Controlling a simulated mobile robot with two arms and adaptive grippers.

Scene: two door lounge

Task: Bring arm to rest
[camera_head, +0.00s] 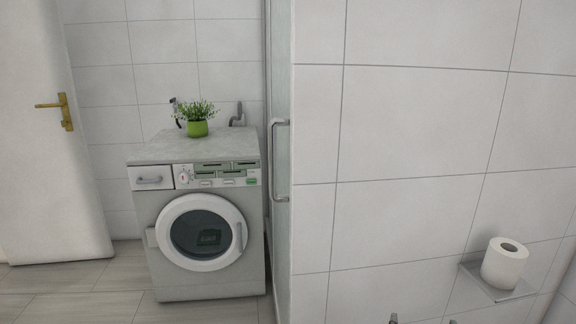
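Neither of my arms can be made out in the head view, and no gripper is recognisable. Two small grey tips (394,318) just show at the bottom edge, right of centre; too little of them is visible to tell what they are.
A washing machine (160,208) with its round door shut stands against the tiled wall, a green potted plant (197,128) on top. A white door (45,150) is at left. A glass panel with a handle (281,160) and a toilet roll (504,263) on a holder are right. Floor shows at lower left.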

